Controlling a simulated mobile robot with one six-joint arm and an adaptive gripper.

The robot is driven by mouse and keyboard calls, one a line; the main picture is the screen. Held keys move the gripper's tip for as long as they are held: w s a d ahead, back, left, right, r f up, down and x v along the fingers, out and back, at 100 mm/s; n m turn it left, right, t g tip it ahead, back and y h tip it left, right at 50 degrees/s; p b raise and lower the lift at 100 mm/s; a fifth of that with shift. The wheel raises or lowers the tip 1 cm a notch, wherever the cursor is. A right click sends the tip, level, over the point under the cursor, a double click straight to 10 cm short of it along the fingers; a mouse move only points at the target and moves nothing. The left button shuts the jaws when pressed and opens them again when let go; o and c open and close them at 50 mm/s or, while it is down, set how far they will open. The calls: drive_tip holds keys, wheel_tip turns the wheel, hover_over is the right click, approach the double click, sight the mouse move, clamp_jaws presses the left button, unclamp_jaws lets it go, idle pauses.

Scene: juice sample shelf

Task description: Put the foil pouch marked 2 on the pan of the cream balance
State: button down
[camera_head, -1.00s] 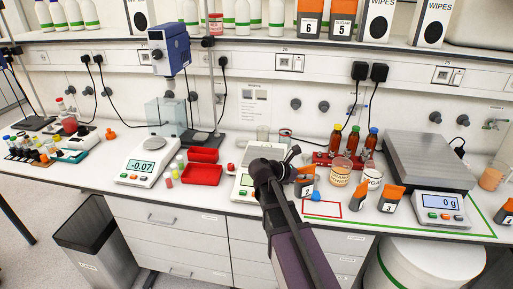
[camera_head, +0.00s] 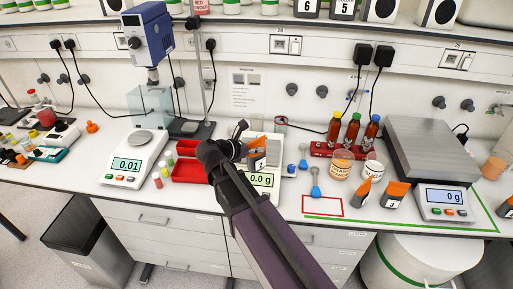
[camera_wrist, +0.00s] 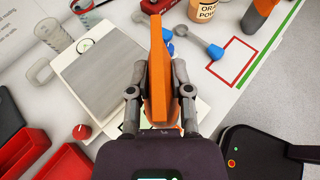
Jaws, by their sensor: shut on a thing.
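My gripper (camera_head: 243,152) is shut on an orange foil pouch with a dark label (camera_head: 258,160); its number is too small to read surely. In the wrist view the pouch (camera_wrist: 160,70) stands edge-on between the two fingers (camera_wrist: 160,98). The balance reading 0.0 g (camera_head: 262,181), which I take for the cream one, is largely hidden behind my arm in the head view. In the wrist view its square grey pan (camera_wrist: 105,75) looks bare, and the pouch overlaps the pan's right side. I cannot tell whether they touch.
Red trays (camera_head: 190,170) and another balance (camera_head: 135,160) stand to the left. A blue scoop (camera_head: 316,185), labelled jars (camera_head: 342,162), a red bottle rack (camera_head: 325,150) and more orange pouches (camera_head: 396,193) stand to the right. A red outlined rectangle (camera_head: 322,215) is clear.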

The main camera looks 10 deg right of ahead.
drive_tip(key=w+d+f+b, duration=0.1)
drive_tip(key=w+d, duration=0.2)
drive_tip(key=w, duration=1.1)
drive_tip(key=shift+d+f, duration=0.15)
drive_tip(key=shift+d, duration=0.25)
drive_tip(key=shift+w+d+f+b, duration=0.1)
drive_tip(key=shift+w+f+b, duration=0.15)
drive_tip(key=shift+f+b, duration=0.4)
drive_tip(key=shift+w+f+b, duration=0.2)
drive_tip(key=shift+f+b, duration=0.4)
drive_tip(key=shift+b, duration=0.1)
drive_tip(key=shift+w+d+f+b, duration=0.1)
drive_tip(key=shift+w+f+b, duration=0.15)
drive_tip(key=shift+f+b, duration=0.4)
drive_tip(key=c, duration=0.5)
unclamp_jaws()
drive_tip(key=shift+c, duration=0.2)
